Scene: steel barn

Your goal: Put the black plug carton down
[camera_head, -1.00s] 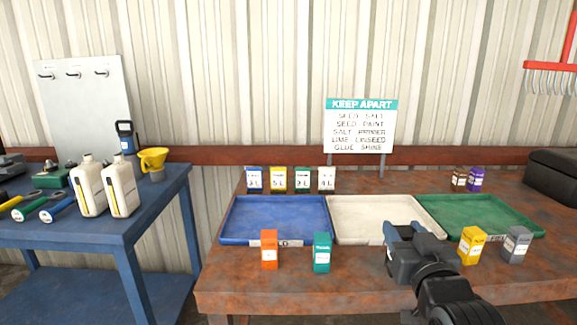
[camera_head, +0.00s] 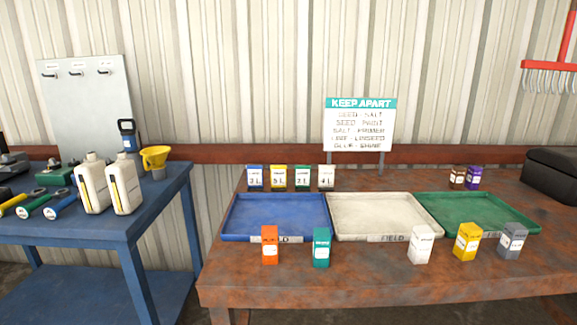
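My gripper is out of view, so what it holds does not show. I see no carton that is plainly black. The darkest one in the front row is a grey carton (camera_head: 513,241) at the right, upright beside a yellow carton (camera_head: 467,242). A white carton (camera_head: 421,245) stands upright in front of the white tray (camera_head: 385,239). An orange carton (camera_head: 270,245) and a teal carton (camera_head: 321,247) stand in front of the blue tray (camera_head: 270,217). A brown carton (camera_head: 457,177) and a purple carton (camera_head: 473,178) stand behind the green tray (camera_head: 480,214). All three trays are empty.
A black case (camera_head: 553,174) sits at the right edge. The rusty table (camera_head: 350,280) has bare front strips. A blue bench (camera_head: 110,226) at left holds white jugs (camera_head: 94,184).

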